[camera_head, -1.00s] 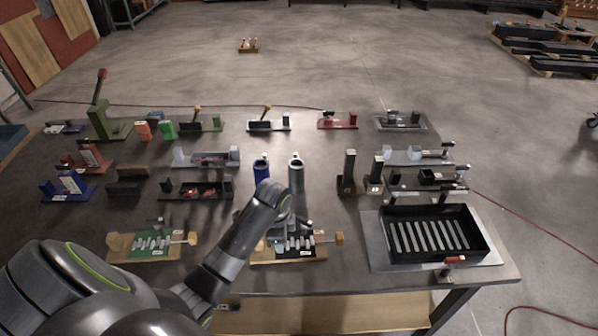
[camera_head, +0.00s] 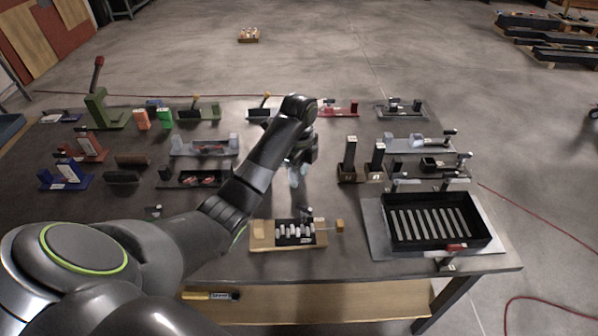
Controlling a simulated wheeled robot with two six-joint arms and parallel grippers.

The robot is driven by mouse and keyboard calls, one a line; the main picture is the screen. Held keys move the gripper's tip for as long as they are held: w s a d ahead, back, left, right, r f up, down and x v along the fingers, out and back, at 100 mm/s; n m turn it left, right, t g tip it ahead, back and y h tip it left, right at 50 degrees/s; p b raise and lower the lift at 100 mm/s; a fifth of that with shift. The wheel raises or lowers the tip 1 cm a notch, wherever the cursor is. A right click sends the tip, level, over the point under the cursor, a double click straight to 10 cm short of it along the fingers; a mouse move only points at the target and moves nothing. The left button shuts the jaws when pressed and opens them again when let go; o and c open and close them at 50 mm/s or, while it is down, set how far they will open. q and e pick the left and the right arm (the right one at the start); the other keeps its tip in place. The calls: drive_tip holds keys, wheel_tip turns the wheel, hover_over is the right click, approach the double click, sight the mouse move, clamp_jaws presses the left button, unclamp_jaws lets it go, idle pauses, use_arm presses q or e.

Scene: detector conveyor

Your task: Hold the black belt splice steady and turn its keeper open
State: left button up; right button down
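The black belt splice (camera_head: 293,232) lies on a wooden board near the table's front edge, with a row of pale lacing pieces across it. A thin rod with a wooden knob (camera_head: 340,226) sticks out at its right end. A small dark keeper (camera_head: 308,214) shows at its back right; its exact position is too small to tell. My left gripper (camera_head: 298,175) is in the air behind and above the splice, apart from it, with its pale fingertips apart and nothing seen between them. My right gripper is not in view.
A black slatted tray (camera_head: 385,236) on a metal plate stands to the right. Two dark upright blocks (camera_head: 349,158) stand behind it. Several coloured fixtures line the back and left, including a green one (camera_head: 98,108). My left arm covers the front left of the table.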

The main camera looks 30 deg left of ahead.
use_arm(q)
drive_tip(key=b, duration=0.5)
hover_over(299, 204)
wheel_tip(299, 204, down, 5)
drive_tip(key=shift+f, duration=0.2)
wheel_tip(299, 204, down, 8)
drive_tip(key=shift+f+p, duration=0.1)
drive_tip(key=shift+p, duration=0.5)
clamp_jaws()
idle(0.5)
